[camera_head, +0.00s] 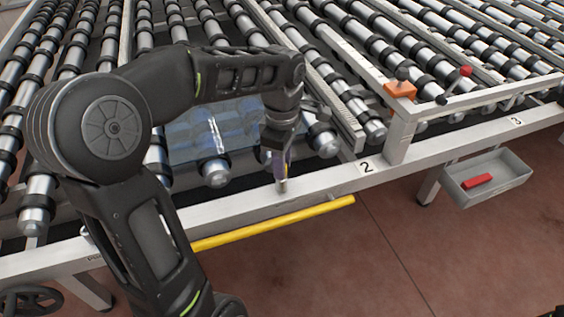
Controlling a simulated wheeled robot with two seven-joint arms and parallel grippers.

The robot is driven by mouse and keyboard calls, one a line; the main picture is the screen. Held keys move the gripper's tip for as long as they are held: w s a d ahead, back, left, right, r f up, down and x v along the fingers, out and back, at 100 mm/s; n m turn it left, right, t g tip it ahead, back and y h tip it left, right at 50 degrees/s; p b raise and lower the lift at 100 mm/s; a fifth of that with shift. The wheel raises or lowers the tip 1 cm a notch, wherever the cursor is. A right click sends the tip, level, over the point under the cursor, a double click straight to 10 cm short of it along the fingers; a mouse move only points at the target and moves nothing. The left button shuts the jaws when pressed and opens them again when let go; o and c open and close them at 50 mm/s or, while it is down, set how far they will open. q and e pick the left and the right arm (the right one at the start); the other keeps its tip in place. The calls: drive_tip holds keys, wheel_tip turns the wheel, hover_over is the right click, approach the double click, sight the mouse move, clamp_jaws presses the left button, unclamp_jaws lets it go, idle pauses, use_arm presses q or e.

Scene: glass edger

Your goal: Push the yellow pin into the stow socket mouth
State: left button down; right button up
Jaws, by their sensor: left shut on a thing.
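My left gripper (281,176) points down at the front rail, left of the label 2. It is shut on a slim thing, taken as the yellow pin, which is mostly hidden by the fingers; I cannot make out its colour. A pale metallic end shows at the fingertips, at or just above the rail top. The stow socket mouth cannot be made out; the gripper and forearm cover that part of the rail. My right gripper is not in view.
A clear glass sheet (209,135) lies on the rollers behind my left arm. A yellow bar (270,226) runs along the front rail (235,207). On the right are an orange block (399,90), a red-knobbed lever (465,72) and a grey tray (500,184) holding a red block (478,181).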

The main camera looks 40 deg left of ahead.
use_arm(q)
drive_tip(key=shift+f+b, duration=0.35)
drive_tip(key=shift+f, duration=0.1)
drive_tip(key=c, duration=1.2)
unclamp_jaws()
drive_tip(key=shift+o, duration=0.2)
wheel_tip(320, 180, up, 8)
drive_tip(key=shift+f, duration=0.1)
